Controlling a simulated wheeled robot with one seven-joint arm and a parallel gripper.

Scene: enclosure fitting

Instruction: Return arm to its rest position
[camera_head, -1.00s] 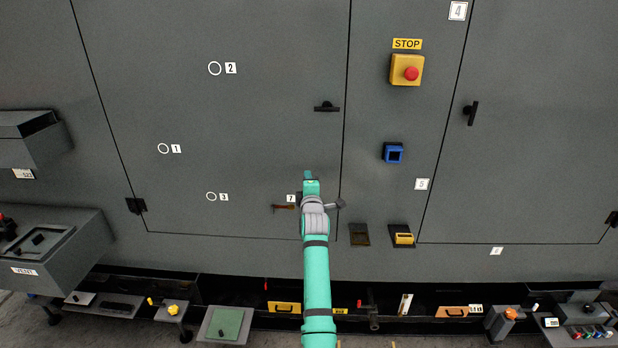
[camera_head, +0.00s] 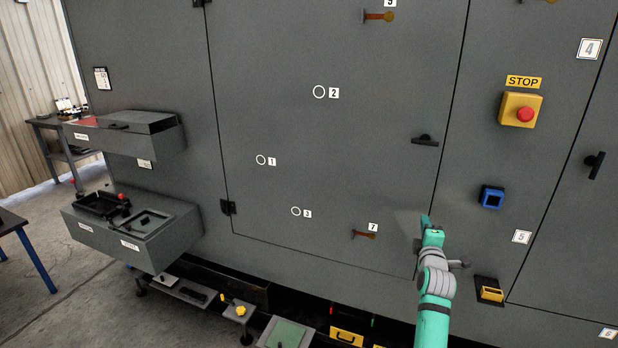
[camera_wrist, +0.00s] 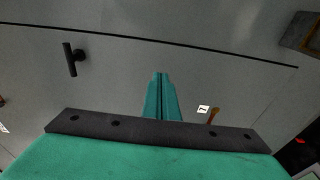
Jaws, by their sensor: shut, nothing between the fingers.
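My teal arm reaches up from the bottom right of the head view, in front of the grey enclosure door (camera_head: 380,140). My gripper (camera_head: 425,220) is at its upper end, near the door's lower right edge, with nothing held. In the wrist view the two teal fingers of my gripper (camera_wrist: 161,95) lie together, shut and empty. The grey panel surface fills the view beyond them. I cannot tell the exact gap between the fingertips and the panel.
A black door handle (camera_head: 425,141), a yellow stop box with red button (camera_head: 520,109) and a blue-framed socket (camera_head: 492,197) are on the panel near my arm. An orange-handled part (camera_head: 364,235) is by label 7. Grey boxes (camera_head: 150,240) protrude at left.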

